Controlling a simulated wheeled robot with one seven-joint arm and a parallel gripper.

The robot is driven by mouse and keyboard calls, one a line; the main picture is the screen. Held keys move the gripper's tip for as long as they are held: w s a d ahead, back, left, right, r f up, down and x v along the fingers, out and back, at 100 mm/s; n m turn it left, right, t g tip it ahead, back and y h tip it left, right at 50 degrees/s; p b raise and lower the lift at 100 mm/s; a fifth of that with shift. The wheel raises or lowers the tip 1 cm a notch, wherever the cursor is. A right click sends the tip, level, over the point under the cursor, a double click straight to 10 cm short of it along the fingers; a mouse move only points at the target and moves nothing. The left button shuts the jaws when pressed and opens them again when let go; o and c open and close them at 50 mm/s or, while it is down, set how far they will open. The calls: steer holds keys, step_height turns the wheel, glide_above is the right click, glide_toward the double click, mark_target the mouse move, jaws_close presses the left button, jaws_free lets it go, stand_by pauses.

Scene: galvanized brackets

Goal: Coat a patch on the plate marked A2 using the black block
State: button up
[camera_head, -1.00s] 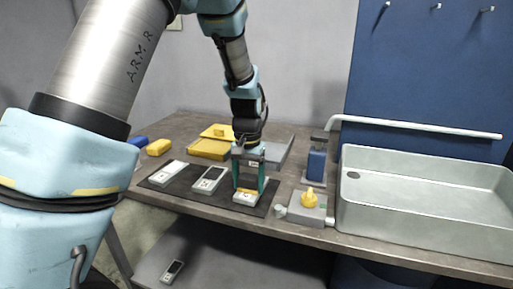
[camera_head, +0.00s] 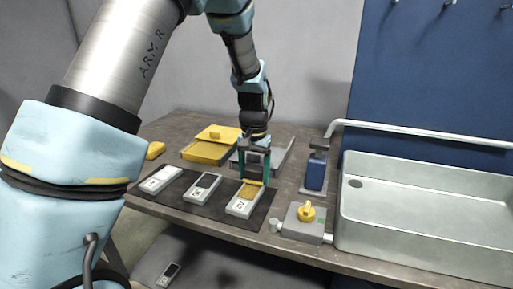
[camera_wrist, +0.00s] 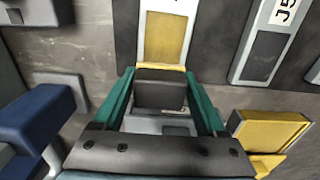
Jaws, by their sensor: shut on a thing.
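The plate marked A2 (camera_head: 237,208) is the right one of three pale plates on the dark mat. A yellow patch (camera_head: 249,191) covers its dark inset; the patch also shows in the wrist view (camera_wrist: 164,38). My gripper (camera_head: 257,180) is at the far end of this plate. In the wrist view, its green fingers (camera_wrist: 160,95) are shut on the black block (camera_wrist: 160,93). A yellow strip (camera_wrist: 160,67) shows along the block's edge beside the patch. I cannot tell whether the block still touches the plate.
Two other plates, the middle one (camera_head: 202,189) and the left one (camera_head: 160,179), lie left of A2. A yellow tray (camera_head: 205,152) is behind them. A blue dispenser (camera_head: 316,172), a grey box with a yellow knob (camera_head: 306,211) and a sink (camera_head: 430,170) stand right.

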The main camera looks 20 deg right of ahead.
mark_target(253, 169)
step_height(253, 169, up, 2)
steer(key=shift+s+a+r, duration=0.1)
steer(key=shift+a, duration=0.05)
steer(key=shift+r+p, duration=0.25)
steer(key=shift+p, duration=0.3)
steer(key=shift+r+p, duration=1.8)
steer(key=shift+r, duration=0.55)
